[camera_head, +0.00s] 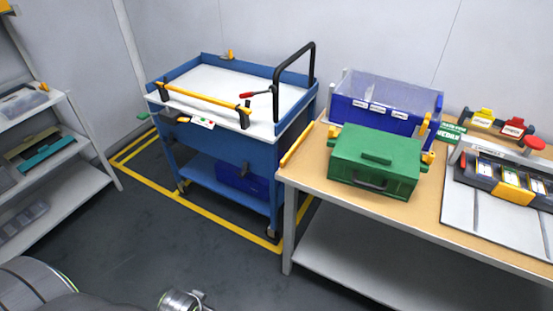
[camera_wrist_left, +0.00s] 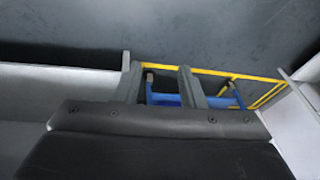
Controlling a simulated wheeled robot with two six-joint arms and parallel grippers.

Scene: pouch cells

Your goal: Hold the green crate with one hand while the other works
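The green crate (camera_head: 350,172) sits closed on the tan-topped workbench (camera_head: 425,215) in the head view. It has a handle on its lid and a dark handle on its front. My left gripper shows in the left wrist view (camera_wrist_left: 160,80), with its two grey fingers apart and nothing between them. It is away from the crate, with the floor and blue cart parts beyond it. No gripper shows in the head view; my right gripper is not seen.
A blue bin (camera_head: 385,100) with a clear lid stands behind the crate. A grey device (camera_head: 490,180) with a yellow part is on the bench's right. A blue cart (camera_head: 220,150) with a black handle stands left of the bench. Shelves (camera_head: 45,165) stand far left; the floor between is clear.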

